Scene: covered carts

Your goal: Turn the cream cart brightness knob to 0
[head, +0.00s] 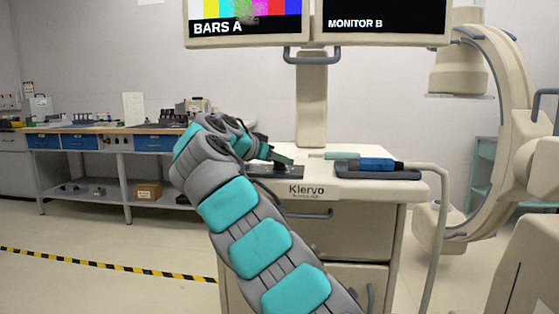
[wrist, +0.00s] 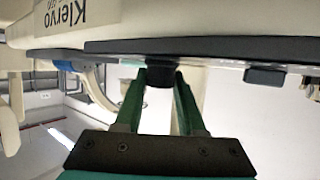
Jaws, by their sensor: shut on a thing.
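The cream cart (head: 358,192) labelled Klervo stands in the middle of the head view, with a dark control panel (head: 275,172) on the left of its top. My gripper (head: 284,160) reaches down to that panel. In the wrist view, which looks upside down, my gripper's two green fingers (wrist: 161,74) sit on either side of a small black knob (wrist: 159,81) and are shut on it. A second dark knob (wrist: 265,76) shows to the right on the same panel edge. Markings on the panel and the knob's pointer cannot be seen.
A blue-handled probe (head: 370,164) lies on a dark pad on the cart's right side. Above are the BARS A monitor (head: 215,38) and Monitor B (head: 385,35). A C-shaped machine (head: 515,110) stands at the right, a workbench (head: 100,133) at the back left.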

